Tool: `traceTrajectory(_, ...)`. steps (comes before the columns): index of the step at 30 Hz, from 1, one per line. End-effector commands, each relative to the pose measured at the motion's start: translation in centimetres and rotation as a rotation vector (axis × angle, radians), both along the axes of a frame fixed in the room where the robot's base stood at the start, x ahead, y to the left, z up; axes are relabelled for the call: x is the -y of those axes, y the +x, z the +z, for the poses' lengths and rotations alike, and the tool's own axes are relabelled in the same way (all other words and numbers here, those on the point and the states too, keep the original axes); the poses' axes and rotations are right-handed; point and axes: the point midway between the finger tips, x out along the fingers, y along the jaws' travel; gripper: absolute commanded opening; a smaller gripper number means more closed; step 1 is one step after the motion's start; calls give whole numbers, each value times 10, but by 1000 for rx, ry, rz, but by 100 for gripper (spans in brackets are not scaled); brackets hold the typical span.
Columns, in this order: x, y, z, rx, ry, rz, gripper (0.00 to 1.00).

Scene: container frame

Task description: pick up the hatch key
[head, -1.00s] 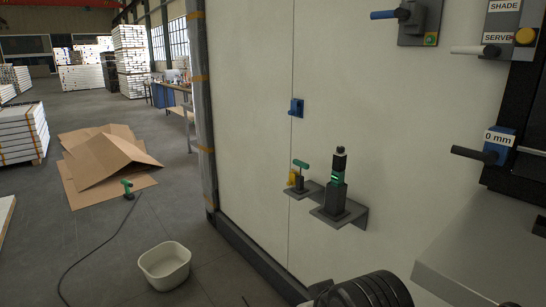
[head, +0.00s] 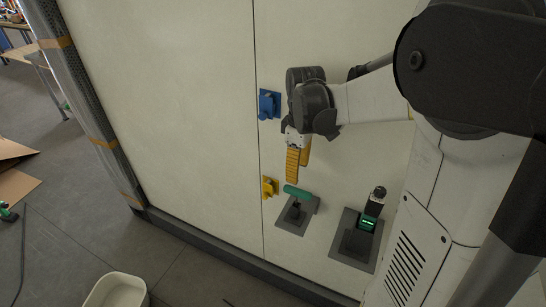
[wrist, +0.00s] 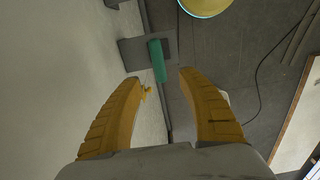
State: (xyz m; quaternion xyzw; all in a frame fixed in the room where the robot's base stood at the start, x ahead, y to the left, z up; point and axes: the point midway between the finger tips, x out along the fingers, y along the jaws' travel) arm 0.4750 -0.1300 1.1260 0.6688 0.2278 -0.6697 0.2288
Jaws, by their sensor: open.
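The hatch key, with a green T-shaped handle (head: 297,191), stands in a dark holder on a small grey shelf (head: 291,223) on the pale wall panel. In the wrist view, its green handle (wrist: 157,60) lies just beyond my fingertips, between their lines. My gripper (head: 297,176) has yellow fingers and points down just above the handle. The wrist view shows the fingers (wrist: 161,78) spread apart with nothing between the tips. Whether a finger touches the handle cannot be told.
A dark device with a green display (head: 368,224) stands on a larger shelf to the right. A yellow bracket (head: 270,187) and a blue bracket (head: 269,104) are on the wall. A white basin (head: 117,290) is on the floor. Another green-handled item (head: 8,213) lies far left.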

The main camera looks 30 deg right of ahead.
Motion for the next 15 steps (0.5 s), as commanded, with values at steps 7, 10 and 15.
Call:
traceTrajectory(7,1,0,-43,-5,1,6,47)
traceTrajectory(10,1,0,-53,-5,1,6,47)
traceTrajectory(15,3,-1,-69,-3,1,5,47)
